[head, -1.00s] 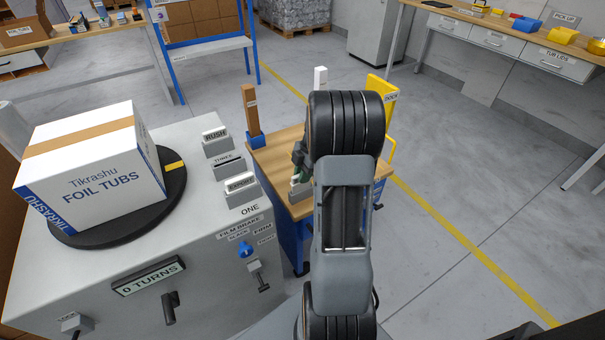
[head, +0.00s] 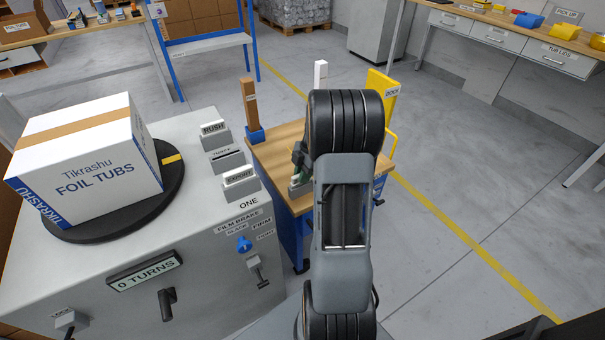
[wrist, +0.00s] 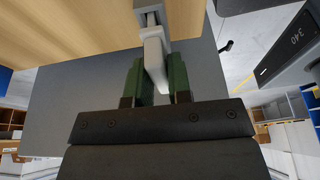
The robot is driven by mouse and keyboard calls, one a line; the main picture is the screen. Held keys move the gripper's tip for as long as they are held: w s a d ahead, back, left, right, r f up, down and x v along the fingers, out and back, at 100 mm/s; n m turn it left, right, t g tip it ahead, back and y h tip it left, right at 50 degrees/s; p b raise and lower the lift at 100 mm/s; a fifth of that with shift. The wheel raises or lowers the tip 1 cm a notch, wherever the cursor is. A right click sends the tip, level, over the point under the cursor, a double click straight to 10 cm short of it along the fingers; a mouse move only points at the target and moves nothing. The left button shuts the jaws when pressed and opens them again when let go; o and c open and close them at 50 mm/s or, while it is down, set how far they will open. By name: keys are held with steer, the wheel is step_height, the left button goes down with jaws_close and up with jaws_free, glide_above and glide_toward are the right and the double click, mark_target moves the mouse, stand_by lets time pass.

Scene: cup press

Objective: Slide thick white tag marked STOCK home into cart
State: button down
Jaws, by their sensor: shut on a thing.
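A thick white tag (wrist: 155,62) is between the two green fingers of my gripper (wrist: 158,82) in the wrist view. My gripper is shut on it. The tag's far end meets a grey slotted holder (wrist: 150,6); I cannot tell how deep it sits. Its STOCK marking does not show. In the head view, the cart (head: 282,137) has a wooden top and blue sides. My gripper (head: 299,165) is low over its near left part, by the grey holder (head: 301,190). My arm hides much of the cart top.
A grey machine (head: 205,270) stands left of the cart, with RUSH (head: 214,130) and EXPORT (head: 240,181) tags in holders. A foil tubs box (head: 90,160) sits on its turntable. A brown post (head: 250,102), white post (head: 320,75) and yellow panel (head: 381,88) rise from the cart. Floor is clear right.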

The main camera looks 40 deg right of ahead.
steer(key=shift+f+b, duration=0.4)
steer(key=shift+f, duration=0.2)
steer(key=c, duration=1)
jaws_free()
steer(key=shift+o, duration=0.2)
steer(key=shift+r, duration=0.1)
steer(key=p+v, duration=0.3)
steer(key=v, duration=1)
steer(key=shift+r, duration=0.35)
